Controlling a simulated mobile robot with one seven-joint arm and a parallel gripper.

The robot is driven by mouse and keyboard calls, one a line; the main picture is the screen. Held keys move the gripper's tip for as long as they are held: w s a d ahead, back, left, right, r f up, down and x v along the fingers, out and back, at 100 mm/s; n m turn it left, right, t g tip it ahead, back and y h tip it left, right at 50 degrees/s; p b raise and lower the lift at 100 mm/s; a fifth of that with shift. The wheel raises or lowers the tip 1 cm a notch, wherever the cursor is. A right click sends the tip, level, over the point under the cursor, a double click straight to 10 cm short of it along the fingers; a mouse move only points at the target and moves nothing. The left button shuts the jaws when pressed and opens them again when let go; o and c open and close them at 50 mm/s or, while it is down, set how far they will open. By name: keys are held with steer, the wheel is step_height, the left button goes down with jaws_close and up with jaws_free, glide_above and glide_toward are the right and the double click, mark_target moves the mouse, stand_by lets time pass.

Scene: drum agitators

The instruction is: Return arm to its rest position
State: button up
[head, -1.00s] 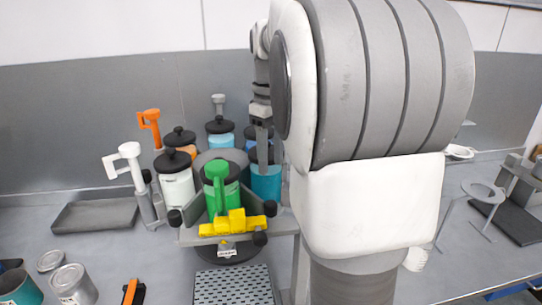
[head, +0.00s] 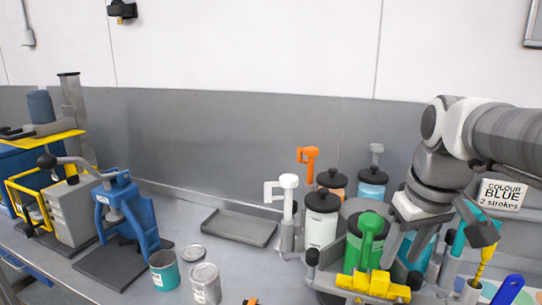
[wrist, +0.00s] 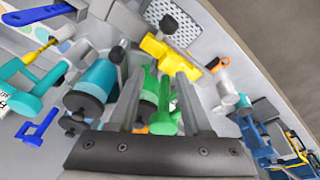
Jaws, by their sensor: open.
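My gripper (head: 405,243) is open, with its fingers pointing down beside the drum agitator at the right of the head view. In the wrist view its two fingers (wrist: 160,85) stand apart with nothing held between them. A green canister with a green handle (head: 370,235) shows beyond the fingers. A yellow clamp piece (head: 372,284) sits at the front of the agitator. Whether a finger touches any canister I cannot tell. My arm comes in from the right edge and partly hides the canisters behind it.
White (head: 322,222), blue (head: 372,185) and orange (head: 331,181) canisters stand close to my gripper. A sign reading "COLOUR BLUE 2 strokes" (head: 502,194) stands at the right. A grey tray (head: 238,227) is empty. A blue press (head: 128,215) stands at left.

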steer(key=s+a+f+m+t, duration=0.2)
steer(key=s+a+f+t, duration=0.1)
steer(key=s+a+f, duration=0.2)
steer(key=s+a, duration=0.2)
steer(key=s, duration=0.2)
steer(key=shift+f, duration=0.25)
steer(key=shift+d, duration=0.15)
